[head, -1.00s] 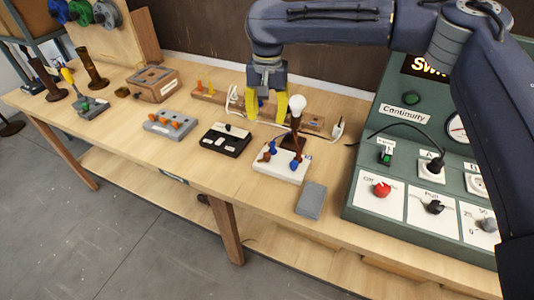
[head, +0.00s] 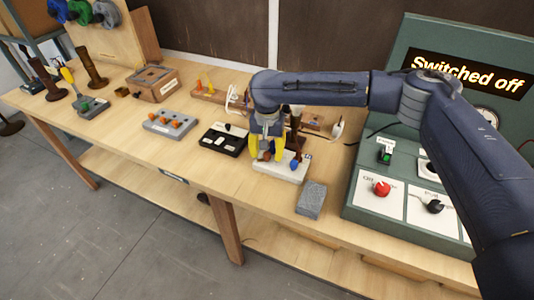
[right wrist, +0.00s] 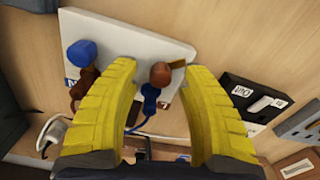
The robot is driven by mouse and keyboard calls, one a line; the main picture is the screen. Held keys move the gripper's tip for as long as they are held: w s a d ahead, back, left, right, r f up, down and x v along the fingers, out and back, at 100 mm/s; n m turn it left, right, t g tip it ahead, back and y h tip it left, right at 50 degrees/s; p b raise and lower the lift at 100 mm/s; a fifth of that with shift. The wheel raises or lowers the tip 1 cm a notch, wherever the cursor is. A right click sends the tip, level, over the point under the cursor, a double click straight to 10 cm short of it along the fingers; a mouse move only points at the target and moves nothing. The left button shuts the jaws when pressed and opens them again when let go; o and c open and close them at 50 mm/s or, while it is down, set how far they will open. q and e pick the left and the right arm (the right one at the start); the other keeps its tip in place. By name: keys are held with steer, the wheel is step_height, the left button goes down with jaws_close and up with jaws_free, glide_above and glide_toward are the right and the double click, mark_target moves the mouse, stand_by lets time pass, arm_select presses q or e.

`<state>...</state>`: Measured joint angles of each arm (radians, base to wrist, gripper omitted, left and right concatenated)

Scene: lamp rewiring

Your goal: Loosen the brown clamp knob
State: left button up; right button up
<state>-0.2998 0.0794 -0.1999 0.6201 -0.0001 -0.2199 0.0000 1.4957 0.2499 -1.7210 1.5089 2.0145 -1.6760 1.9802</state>
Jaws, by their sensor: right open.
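The brown clamp knob (right wrist: 160,74) is a round brown cap on a white base (right wrist: 125,38). In the right wrist view it lies between the tips of my right gripper (right wrist: 164,75), whose yellow fingers are open with a gap on each side. A blue knob (right wrist: 81,53) sits on the same base, outside the fingers to the left. In the head view my right gripper (head: 267,150) is low over the left part of the white base (head: 279,172), and the blue knob (head: 294,163) shows to its right. My left gripper is out of view.
A grey block (head: 311,199) stands just right of the base. A black switch box (head: 222,140) is close on the left. The green test panel (head: 400,185) stands at the right; its display reads "Switched off". The front bench edge is bare.

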steer(key=shift+f, duration=0.35)
jaws_close()
stand_by(0.3)
